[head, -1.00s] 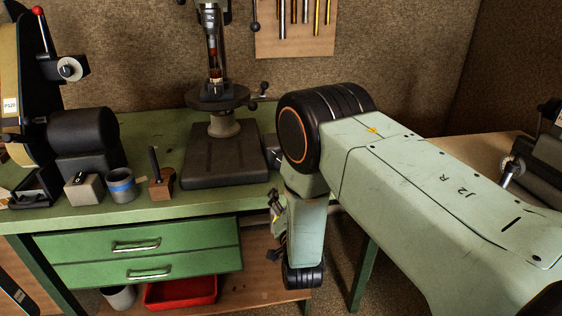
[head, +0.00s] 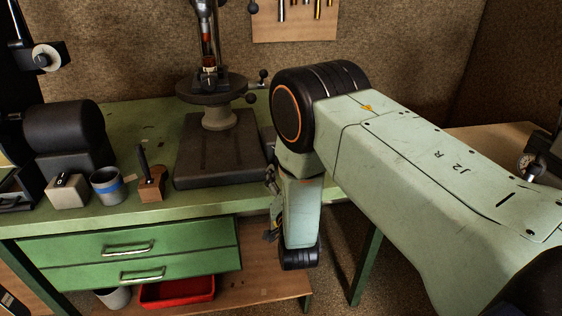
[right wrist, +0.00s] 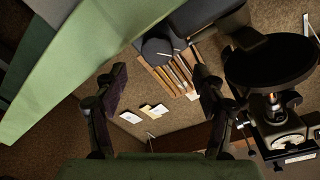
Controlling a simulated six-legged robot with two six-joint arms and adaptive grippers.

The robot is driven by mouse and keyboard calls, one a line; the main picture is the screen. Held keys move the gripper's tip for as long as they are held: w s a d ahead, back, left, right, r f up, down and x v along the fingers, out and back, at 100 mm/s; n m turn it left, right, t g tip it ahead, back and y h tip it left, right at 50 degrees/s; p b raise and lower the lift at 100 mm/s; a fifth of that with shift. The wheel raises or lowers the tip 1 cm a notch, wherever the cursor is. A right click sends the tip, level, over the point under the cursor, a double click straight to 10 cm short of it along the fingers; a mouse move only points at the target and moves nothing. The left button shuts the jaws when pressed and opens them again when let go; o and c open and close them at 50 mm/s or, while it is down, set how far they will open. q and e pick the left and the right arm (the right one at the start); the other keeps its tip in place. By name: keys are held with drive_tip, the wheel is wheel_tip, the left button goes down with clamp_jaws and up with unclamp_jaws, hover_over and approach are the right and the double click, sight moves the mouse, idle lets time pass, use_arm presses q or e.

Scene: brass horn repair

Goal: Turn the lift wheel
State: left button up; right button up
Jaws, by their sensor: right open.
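In the head view a dark press (head: 207,60) stands on the green bench, with a round table on a grey post above a dark base. A small handle with black ball knobs (head: 251,97) sits at the right of its round table; it may be the lift wheel, but I cannot tell for sure. My right gripper (right wrist: 160,72) is open and empty in the right wrist view, its two dark fingers apart. In the head view my right arm hangs in front of the bench, right of the press, its gripper mostly hidden. My left gripper is out of view.
The green bench (head: 100,212) also carries a black machine (head: 62,127), a grey box (head: 66,190), a cup with a blue band (head: 107,186) and a wooden block (head: 151,188). A red tray (head: 178,291) lies on the shelf below. Another table (head: 485,140) stands at right.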

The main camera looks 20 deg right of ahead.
drive_tip(key=x, duration=0.6)
drive_tip(key=shift+w+d+f, duration=0.1)
drive_tip(key=shift+w+d, duration=0.1)
drive_tip(key=shift+d, duration=0.1)
drive_tip(key=shift+w, duration=0.3)
drive_tip(key=shift+d, duration=0.1)
drive_tip(key=shift+d, duration=0.15)
drive_tip(key=shift+w, duration=0.1)
drive_tip(key=c, duration=1.1)
drive_tip(key=shift+c, duration=0.2)
drive_tip(key=shift+m, duration=0.3)
